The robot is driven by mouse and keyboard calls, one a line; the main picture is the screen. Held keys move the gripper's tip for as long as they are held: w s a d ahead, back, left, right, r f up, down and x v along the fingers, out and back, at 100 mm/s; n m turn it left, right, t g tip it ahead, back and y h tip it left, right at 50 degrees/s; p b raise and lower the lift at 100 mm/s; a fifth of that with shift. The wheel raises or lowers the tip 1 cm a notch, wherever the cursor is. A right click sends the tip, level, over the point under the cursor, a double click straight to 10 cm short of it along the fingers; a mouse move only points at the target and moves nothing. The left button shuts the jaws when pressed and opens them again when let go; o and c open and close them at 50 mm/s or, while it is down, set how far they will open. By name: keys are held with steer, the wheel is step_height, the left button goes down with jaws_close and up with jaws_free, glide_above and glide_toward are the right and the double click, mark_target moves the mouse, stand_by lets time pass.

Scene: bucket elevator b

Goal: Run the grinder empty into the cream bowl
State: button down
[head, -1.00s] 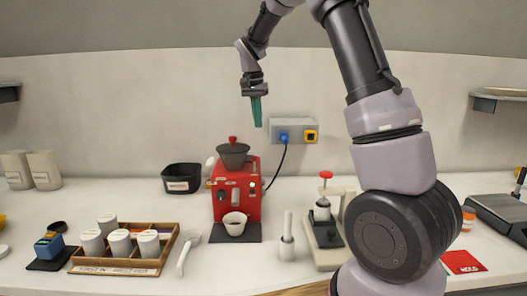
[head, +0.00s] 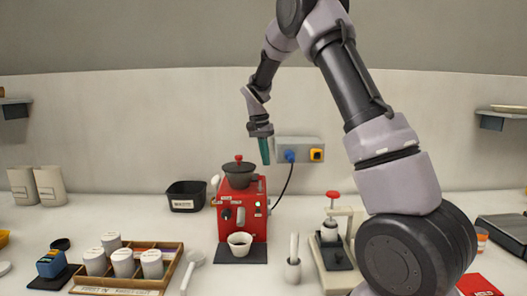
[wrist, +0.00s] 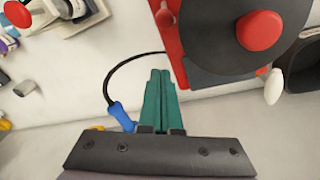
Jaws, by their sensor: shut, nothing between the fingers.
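The red grinder (head: 241,213) stands on the counter with a dark lidded hopper (head: 239,175) on top and a red knob on the lid. A green light shows on its front. The cream bowl (head: 240,244) sits at the grinder's foot, under its front, on a dark mat; its inside looks dark. My gripper (head: 265,158), with teal fingers, is shut and empty in the air, above and right of the hopper. In the wrist view the shut fingers (wrist: 161,98) point beside the grinder's red body (wrist: 170,45), with the hopper lid (wrist: 238,30) to the right. The fingers look clear of it.
A wall socket box (head: 300,150) holds a blue plug (head: 289,155) with a black cable running to the grinder. A black bin (head: 186,196) stands left, a press with a red knob (head: 333,230) right. A wooden tray (head: 165,265) holds several white canisters.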

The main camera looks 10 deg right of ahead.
mark_target(260, 184)
steer(key=s+f, duration=0.1)
steer(key=f, duration=0.1)
steer(key=s+a+f, duration=0.1)
steer(key=shift+s+a+f, duration=0.15)
steer(key=shift+f, duration=0.2)
steer(key=shift+s+a+r, duration=0.1)
steer(key=shift+s+a, duration=0.15)
steer(key=shift+s, duration=0.05)
steer(key=shift+s+a+r+t, duration=0.15)
steer(key=shift+s+r+t, duration=0.1)
steer(key=shift+s+t, duration=0.6)
steer(key=shift+a+r+t+h, duration=0.1)
steer(key=shift+t+h, duration=0.2)
steer(key=shift+t, duration=0.25)
steer(key=shift+s+a+r, duration=0.1)
steer(key=shift+s+a, duration=0.05)
steer(key=shift+s, duration=0.95)
steer(key=shift+w, duration=0.1)
steer(key=shift+r, duration=0.1)
